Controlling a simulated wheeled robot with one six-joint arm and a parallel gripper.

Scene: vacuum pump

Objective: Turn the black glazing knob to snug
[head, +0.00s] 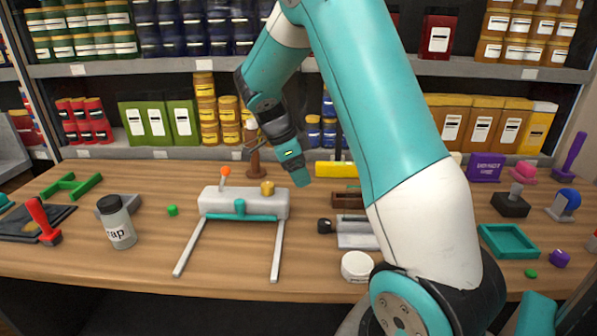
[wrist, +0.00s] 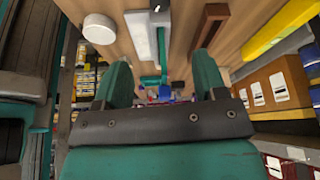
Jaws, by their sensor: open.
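A small black knob (head: 325,226) sits at the left side of a low grey-white fixture (head: 358,240) on the wooden table; I take it for the glazing knob. Its turn position is too small to read. My gripper (head: 299,178) hangs above the table, up and left of the knob in the head view, apart from it. In the wrist view my gripper (wrist: 160,82) shows two teal fingers spread apart with nothing between them.
A grey pump-like box (head: 243,203) with an orange-tipped lever, yellow knob and two long rails stands left of the knob. A white round lid (head: 357,266) lies in front of the fixture. A brown block (head: 347,199) lies behind. Stocked shelves back the table.

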